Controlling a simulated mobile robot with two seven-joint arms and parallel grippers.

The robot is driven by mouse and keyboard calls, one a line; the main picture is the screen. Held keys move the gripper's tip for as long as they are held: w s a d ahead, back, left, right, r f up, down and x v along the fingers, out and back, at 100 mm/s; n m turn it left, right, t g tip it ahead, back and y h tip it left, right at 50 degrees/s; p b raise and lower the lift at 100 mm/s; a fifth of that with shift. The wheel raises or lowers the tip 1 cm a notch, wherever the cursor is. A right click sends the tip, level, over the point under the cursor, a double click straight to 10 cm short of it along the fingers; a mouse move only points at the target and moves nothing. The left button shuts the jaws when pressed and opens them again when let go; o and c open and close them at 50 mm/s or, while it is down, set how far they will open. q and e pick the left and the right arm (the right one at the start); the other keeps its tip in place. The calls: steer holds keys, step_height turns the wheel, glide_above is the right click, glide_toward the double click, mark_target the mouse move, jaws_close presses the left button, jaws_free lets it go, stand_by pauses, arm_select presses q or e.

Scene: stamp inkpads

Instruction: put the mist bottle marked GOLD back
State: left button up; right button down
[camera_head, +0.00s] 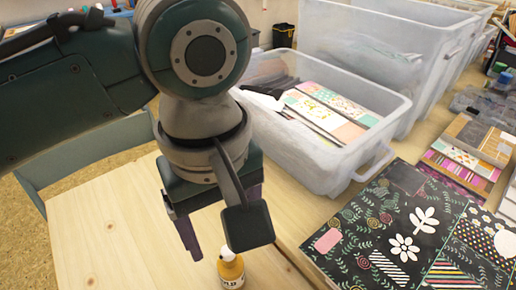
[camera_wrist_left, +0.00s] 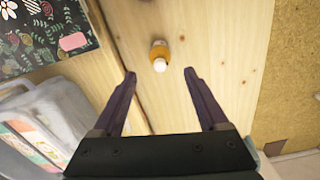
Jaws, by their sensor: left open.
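The mist bottle (camera_head: 231,272) has a yellow-orange body, a white cap and a pale label. Only the end of its lettering, like "LD", shows at the bottom edge of the head view. It stands upright on the pale wooden table. My left gripper (camera_head: 222,236) is just above and behind it, open and empty. In the left wrist view the bottle (camera_wrist_left: 158,52) is beyond the fingertips, roughly centred between the open fingers (camera_wrist_left: 159,73), apart from both. My right gripper is not in view.
A clear plastic bin (camera_head: 330,165) with patterned paper stands behind to the right, with larger bins (camera_head: 375,60) beyond. Black floral sheets (camera_head: 395,225) lie at the right, with paper pads (camera_head: 465,150) further back. The table (camera_head: 110,235) is bare left of the bottle.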

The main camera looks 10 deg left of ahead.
arm_select(q)
steer(key=shift+r, duration=0.75)
steer(key=shift+s+d+f, duration=0.15)
steer(key=shift+s+d, duration=0.1)
steer(key=shift+s, duration=0.05)
steer(key=s+d+m+t+h, duration=0.1)
steer(key=s+m+t+h, duration=0.15)
steer(key=s+m, duration=0.35)
steer(key=s+a+m+t+y, duration=0.1)
steer(key=s+a+m, duration=0.3)
steer(key=a, duration=0.7)
steer(key=shift+s+r+m+y, duration=0.2)
steer(key=shift+s+m+y, duration=0.1)
steer(key=shift+s+y, duration=0.45)
steer(key=shift+s, duration=0.1)
